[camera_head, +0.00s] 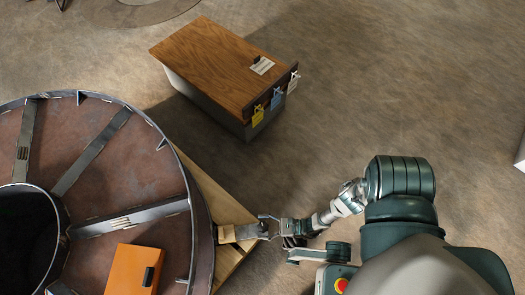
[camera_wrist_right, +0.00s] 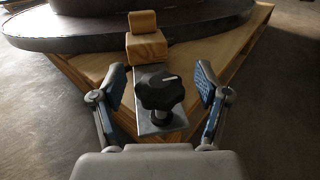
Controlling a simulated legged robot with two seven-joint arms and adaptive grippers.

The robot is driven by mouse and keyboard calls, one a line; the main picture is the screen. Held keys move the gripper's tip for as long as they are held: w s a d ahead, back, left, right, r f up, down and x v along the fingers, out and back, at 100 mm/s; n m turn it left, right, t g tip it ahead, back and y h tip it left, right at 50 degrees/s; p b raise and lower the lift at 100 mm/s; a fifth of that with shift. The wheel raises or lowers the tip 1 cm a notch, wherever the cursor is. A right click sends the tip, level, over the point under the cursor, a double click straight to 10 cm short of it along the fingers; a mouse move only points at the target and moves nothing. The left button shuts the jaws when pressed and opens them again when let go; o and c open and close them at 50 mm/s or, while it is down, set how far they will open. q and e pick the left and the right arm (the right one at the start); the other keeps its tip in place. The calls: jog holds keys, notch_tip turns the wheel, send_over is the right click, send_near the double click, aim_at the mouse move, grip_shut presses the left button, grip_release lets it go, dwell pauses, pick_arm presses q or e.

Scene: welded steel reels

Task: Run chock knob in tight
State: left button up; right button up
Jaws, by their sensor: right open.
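The black lobed chock knob (camera_wrist_right: 160,88) stands upright on a threaded stem over a grey metal plate (camera_wrist_right: 162,122) in the right wrist view. My right gripper (camera_wrist_right: 158,76) is open, with one blue-padded finger on each side of the knob and a visible gap at both. A wooden chock (camera_wrist_right: 147,47) sits just beyond the knob, close to the dark steel reel (camera_wrist_right: 60,32). In the head view my right gripper (camera_head: 262,229) is at the pallet's corner, beside the chock (camera_head: 227,234). The knob cannot be made out there. My left gripper is out of view.
The reel (camera_head: 125,180) lies on a wooden pallet (camera_head: 205,192), with an orange box (camera_head: 132,270) on it. A wood-topped cabinet (camera_head: 215,62) with coloured tags stands behind. The floor between cabinet and my right arm is clear.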

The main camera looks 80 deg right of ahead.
jog(key=shift+s, duration=0.3)
jog(key=s+d, duration=0.1)
jog(key=s, duration=0.5)
jog(key=shift+s, duration=0.4)
jog(key=shift+d, duration=0.1)
